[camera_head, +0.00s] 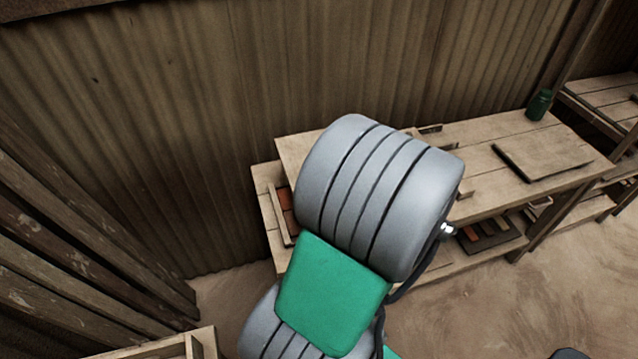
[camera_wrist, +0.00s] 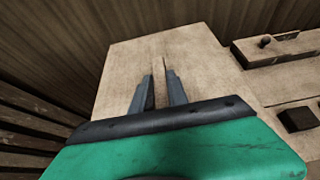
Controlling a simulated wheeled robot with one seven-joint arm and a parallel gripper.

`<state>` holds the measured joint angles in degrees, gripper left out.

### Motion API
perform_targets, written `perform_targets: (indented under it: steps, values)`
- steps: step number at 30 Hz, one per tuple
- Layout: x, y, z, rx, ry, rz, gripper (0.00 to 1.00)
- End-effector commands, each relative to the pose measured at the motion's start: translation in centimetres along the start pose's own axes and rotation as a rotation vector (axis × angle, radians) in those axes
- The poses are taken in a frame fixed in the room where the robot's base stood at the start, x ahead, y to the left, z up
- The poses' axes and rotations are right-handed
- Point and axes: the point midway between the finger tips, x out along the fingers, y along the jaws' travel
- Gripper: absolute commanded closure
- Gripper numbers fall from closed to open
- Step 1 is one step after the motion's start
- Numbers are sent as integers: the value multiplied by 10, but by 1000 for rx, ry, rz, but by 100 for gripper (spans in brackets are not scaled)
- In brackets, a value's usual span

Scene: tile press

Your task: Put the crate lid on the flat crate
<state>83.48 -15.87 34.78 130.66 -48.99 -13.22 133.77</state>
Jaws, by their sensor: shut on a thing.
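My gripper (camera_wrist: 162,80) is shut on the crate lid (camera_wrist: 200,55), a pale flat wooden board. It fills the middle of the wrist view, and the fingers hold it at a narrow raised strip. The grip itself is partly hard to make out. In the head view a corner of the lid (camera_head: 291,150) shows behind my arm, which hides the gripper. A low wooden crate (camera_head: 265,207) with reddish tiles shows below that corner, left of my arm; it seems to be the flat crate. Most of it is hidden, and I cannot tell whether the lid touches it.
The wooden bench (camera_head: 490,185) runs right, with a flat board (camera_head: 525,170) and a green jar (camera_head: 540,104). A tray of dark tiles (camera_head: 490,236) is on the shelf below. A wooden piece with a knob (camera_wrist: 280,47) and a dark block (camera_wrist: 296,120) lie right of the lid. A corrugated wall (camera_head: 200,120) stands behind.

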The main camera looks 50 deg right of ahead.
Motion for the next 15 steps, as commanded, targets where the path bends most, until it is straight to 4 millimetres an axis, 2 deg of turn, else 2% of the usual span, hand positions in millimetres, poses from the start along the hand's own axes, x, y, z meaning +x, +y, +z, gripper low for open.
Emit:
perform_targets:
  steps: [3, 6, 9, 15]
  values:
    - [32, 17, 0, -4, -1, 10, 100]
    - [57, 23, -16, 0, 1, 6, 100]
    - [75, 28, -25, -2, -2, 4, 100]
    - [96, 33, -39, 1, -1, 1, 100]
